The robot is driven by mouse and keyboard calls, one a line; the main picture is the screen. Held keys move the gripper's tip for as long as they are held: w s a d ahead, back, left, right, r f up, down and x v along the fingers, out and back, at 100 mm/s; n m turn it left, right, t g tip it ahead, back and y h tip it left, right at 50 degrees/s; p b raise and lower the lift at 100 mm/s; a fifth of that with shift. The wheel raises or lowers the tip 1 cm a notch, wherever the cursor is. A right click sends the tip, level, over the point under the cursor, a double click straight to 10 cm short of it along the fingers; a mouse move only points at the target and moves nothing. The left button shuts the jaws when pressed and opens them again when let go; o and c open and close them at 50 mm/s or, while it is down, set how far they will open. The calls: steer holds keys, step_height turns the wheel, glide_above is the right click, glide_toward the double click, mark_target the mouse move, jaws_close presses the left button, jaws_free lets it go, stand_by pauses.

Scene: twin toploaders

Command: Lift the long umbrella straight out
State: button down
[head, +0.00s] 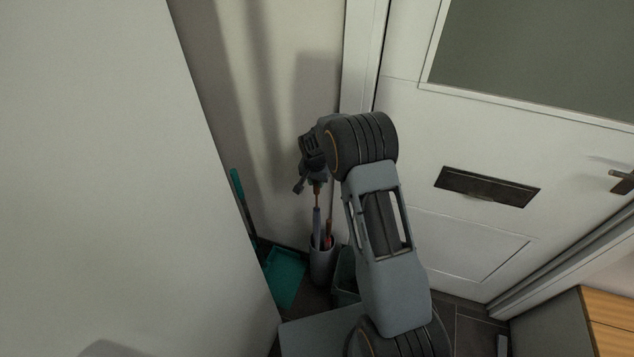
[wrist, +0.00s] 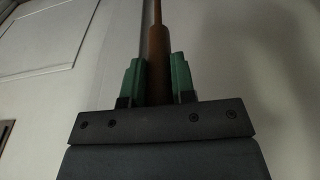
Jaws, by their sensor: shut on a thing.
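The long umbrella (head: 317,224) stands near upright, with a grey-blue body and a brown upper part. Its lower end is inside a grey cylindrical stand (head: 321,268), hidden by the wall of the stand. My gripper (head: 316,183) is at the top of the umbrella, above the stand. In the wrist view my gripper's green fingers (wrist: 158,78) are on both sides of the umbrella's brown handle (wrist: 158,45), shut on it. A thin tip runs up from the handle out of the picture.
Other items with reddish parts (head: 328,242) stand in the same stand. A white door (head: 470,230) is at right; a pale panel (head: 120,180) blocks the left.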

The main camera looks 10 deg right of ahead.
step_height(320, 180, up, 35)
steer(key=p, duration=1.8)
steer(key=shift+r+p, duration=0.2)
steer(key=shift+p, duration=0.15)
stand_by(2.2)
stand_by(0.5)
